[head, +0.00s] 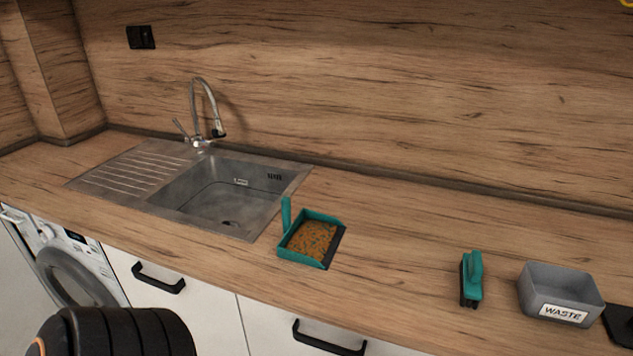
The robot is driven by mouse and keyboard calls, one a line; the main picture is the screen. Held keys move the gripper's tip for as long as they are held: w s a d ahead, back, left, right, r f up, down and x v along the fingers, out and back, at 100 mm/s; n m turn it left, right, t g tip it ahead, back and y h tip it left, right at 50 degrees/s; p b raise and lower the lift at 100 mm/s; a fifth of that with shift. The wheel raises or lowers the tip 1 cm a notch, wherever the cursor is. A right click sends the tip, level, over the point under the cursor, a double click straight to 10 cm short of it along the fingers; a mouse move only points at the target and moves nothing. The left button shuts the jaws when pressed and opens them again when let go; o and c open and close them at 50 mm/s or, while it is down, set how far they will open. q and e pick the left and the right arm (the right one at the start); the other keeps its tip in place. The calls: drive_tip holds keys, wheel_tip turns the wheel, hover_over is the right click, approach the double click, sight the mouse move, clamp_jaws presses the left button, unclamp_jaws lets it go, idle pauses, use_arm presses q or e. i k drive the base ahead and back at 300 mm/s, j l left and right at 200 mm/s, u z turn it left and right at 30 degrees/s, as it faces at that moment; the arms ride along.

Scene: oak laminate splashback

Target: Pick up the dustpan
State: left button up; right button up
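The teal dustpan (284,247) sits on the oak countertop, just right of the sink. Brown crumbs with some teal-looking specks (313,240) lie in its pan. Its handle (286,214) stands up at the back left corner, and a dark lip runs along its right side. Neither gripper shows in the head view, and nothing is touching the dustpan. A black rounded part of my own arm shows at the bottom left, below the counter edge.
A teal brush (471,277) with dark bristles stands to the right, beside a grey bin (560,284) labelled WASTE. A dark object (621,325) lies at the right edge. The steel sink (273,215) with its tap (207,108) is on the left. Counter between dustpan and brush is clear.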

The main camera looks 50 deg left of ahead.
sight(314, 239)
drive_tip(key=l+u, duration=0.2)
drive_tip(key=u, duration=0.15)
drive_tip(key=i+l+u, duration=0.1)
drive_tip(key=u, duration=0.25)
drive_tip(key=i+j+u, duration=0.1)
drive_tip(key=u, duration=0.3)
drive_tip(key=i+u, duration=0.2)
drive_tip(key=u, duration=0.2)
drive_tip(key=i+u, duration=0.15)
drive_tip(key=u, duration=0.25)
drive_tip(key=k, duration=0.15)
drive_tip(key=k+z, duration=0.15)
drive_tip(key=z, duration=0.15)
drive_tip(key=k+j+z, duration=0.1)
drive_tip(key=z, duration=0.2)
drive_tip(key=j+z, duration=0.4)
drive_tip(key=k+j+z, duration=0.15)
drive_tip(key=j+z, duration=0.2)
drive_tip(key=k+j+z, duration=0.1)
drive_tip(key=j, duration=0.2)
drive_tip(key=j+z, duration=0.1)
drive_tip(key=j, duration=0.2)
drive_tip(key=k+j, duration=0.15)
drive_tip(key=j, duration=0.15)
drive_tip(key=z, duration=0.05)
